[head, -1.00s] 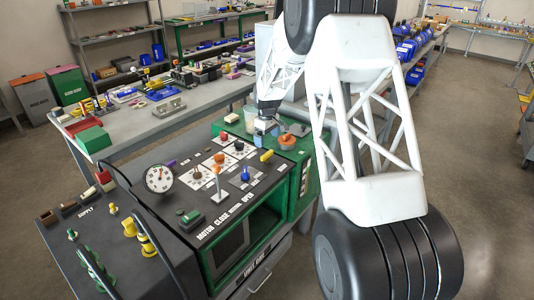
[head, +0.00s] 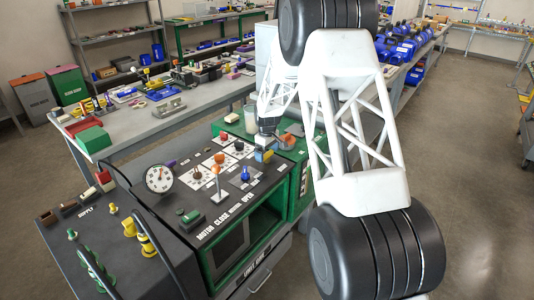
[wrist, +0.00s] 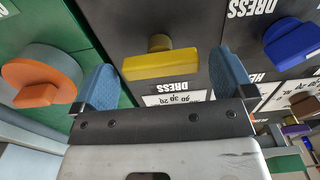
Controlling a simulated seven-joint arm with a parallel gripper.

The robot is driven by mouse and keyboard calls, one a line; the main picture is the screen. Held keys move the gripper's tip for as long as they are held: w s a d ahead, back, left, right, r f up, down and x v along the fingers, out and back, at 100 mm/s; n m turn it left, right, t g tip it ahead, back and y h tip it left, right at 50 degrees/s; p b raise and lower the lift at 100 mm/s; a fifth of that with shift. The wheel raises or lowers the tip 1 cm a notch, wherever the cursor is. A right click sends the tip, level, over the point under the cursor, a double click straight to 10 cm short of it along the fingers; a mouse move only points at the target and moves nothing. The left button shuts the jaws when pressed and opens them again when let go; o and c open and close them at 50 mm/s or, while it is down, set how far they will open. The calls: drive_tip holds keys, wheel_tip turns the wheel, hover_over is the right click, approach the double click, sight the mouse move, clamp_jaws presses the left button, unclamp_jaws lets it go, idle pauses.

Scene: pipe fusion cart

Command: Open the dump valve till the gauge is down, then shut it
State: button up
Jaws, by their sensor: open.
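A yellow bar handle (wrist: 160,64) on a round stem stands on the dark panel. It also shows in the head view (head: 267,156) at the panel's right end. My gripper (wrist: 166,84) is open, its blue fingers on either side of the yellow handle in the wrist view; I cannot tell if they touch it. The pressure gauge (head: 159,179) is a white dial with a dark needle, too small to read. No legible label shows which handle is the dump valve.
An orange knob (wrist: 40,82) sits on the green surface left of my gripper in the wrist view. A blue knob (wrist: 293,42) and a brown knob (wrist: 305,103) are to the right. An orange-topped lever (head: 218,174) stands mid-panel in the head view.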

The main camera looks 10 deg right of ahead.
drive_tip(key=shift+f, duration=0.25)
drive_tip(key=shift+c, duration=0.3)
drive_tip(key=c, duration=0.8)
drive_tip(key=shift+o, duration=0.2)
